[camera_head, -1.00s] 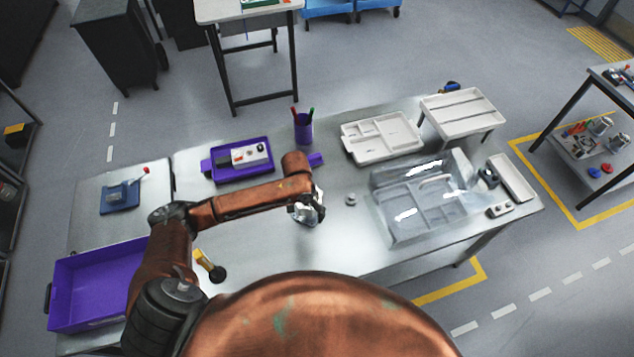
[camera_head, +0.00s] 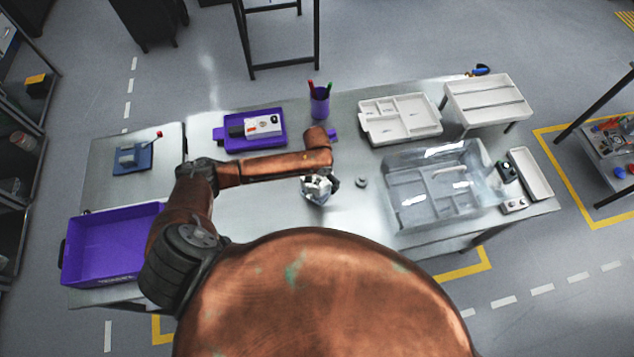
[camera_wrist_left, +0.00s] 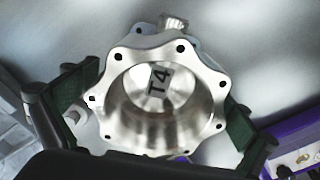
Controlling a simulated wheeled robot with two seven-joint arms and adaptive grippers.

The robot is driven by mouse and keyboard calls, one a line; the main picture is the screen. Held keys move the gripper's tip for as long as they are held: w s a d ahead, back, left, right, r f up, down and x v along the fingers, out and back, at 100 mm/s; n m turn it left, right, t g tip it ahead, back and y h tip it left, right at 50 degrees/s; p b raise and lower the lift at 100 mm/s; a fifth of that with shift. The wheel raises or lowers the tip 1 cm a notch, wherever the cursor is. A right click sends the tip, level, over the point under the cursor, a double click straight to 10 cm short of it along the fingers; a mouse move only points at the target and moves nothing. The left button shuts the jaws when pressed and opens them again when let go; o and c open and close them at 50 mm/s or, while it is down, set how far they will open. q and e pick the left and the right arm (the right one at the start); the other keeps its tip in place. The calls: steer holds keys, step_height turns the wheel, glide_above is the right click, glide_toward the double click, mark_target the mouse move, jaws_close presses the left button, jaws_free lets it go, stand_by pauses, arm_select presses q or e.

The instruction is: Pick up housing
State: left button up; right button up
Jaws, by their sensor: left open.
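The housing (camera_wrist_left: 160,100) is a shiny metal part with a scalloped, bolt-holed flange and a round bore marked T4. In the left wrist view its open bore faces the camera. My left gripper (camera_wrist_left: 155,105) is open, with one dark green finger pad on each side of the housing. The right pad is close to the flange; I cannot tell whether either pad touches. In the head view my left gripper (camera_head: 318,186) is low over the middle of the table, mostly covering the housing. My right gripper is not in view.
On the metal table (camera_head: 270,210) stand a purple bin (camera_head: 110,245), a purple tray (camera_head: 225,138), a purple pen cup (camera_head: 320,103), a white divided tray (camera_head: 400,118) and a clear container (camera_head: 440,190). A small grey cylinder (camera_head: 361,182) is right of the gripper.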

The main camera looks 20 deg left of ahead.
arm_select(q)
steer(key=shift+f, duration=0.4)
steer(key=c, duration=2.1)
steer(key=shift+r, duration=0.1)
